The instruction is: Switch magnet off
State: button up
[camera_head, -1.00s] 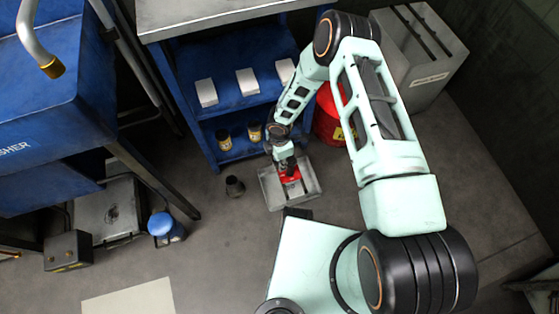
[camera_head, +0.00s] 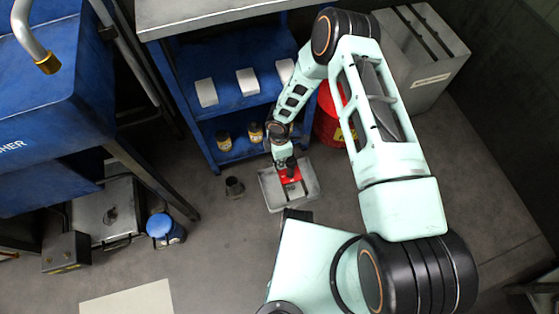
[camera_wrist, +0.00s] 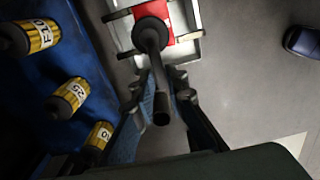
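The magnet is a red block (camera_head: 289,176) with a dark lever handle, sitting in a grey metal tray (camera_head: 307,196) on the floor. In the wrist view the red block (camera_wrist: 184,22) is at the top, and the dark lever (camera_wrist: 160,82) with its round hub points toward the camera. My gripper (camera_wrist: 160,88) is open, its two fingers apart on either side of the lever. I cannot tell whether either finger touches the lever. In the head view my gripper (camera_head: 284,163) is above the red block, and its fingers are hard to make out.
A blue shelf unit (camera_head: 205,140) stands just behind the tray, with white boxes and yellow-labelled bottles (camera_wrist: 70,97) on it. A red canister (camera_head: 328,125) stands right of the shelf. A small dark cup (camera_head: 234,187) is left of the tray. The floor in front is mostly clear.

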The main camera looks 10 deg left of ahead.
jog(key=o, duration=0.3)
jog(key=shift+r, duration=0.1)
notch_tip(320, 180, up, 12)
jog(key=shift+f, duration=0.1)
dwell(0.4)
dwell(0.5)
